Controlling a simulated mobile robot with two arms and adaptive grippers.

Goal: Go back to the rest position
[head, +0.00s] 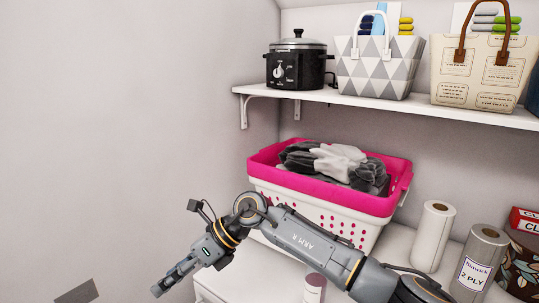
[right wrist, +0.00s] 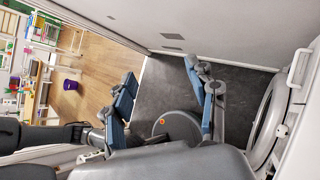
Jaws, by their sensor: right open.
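My right arm, a grey arm with orange rings, reaches in from the lower right in the head view. Its gripper (head: 172,281) hangs in front of the bare wall at the lower left, pointing down and left. In the right wrist view, the fingers of this gripper (right wrist: 160,70) are spread apart with nothing between them, and dark floor shows beyond. My left gripper is in neither view.
A pink and white basket (head: 325,207) with grey cloths and a white glove stands behind my right arm. Paper rolls (head: 433,236) stand to its right. Above, a shelf (head: 400,105) holds a slow cooker (head: 297,68) and bags. A round appliance door (right wrist: 268,125) shows in the wrist view.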

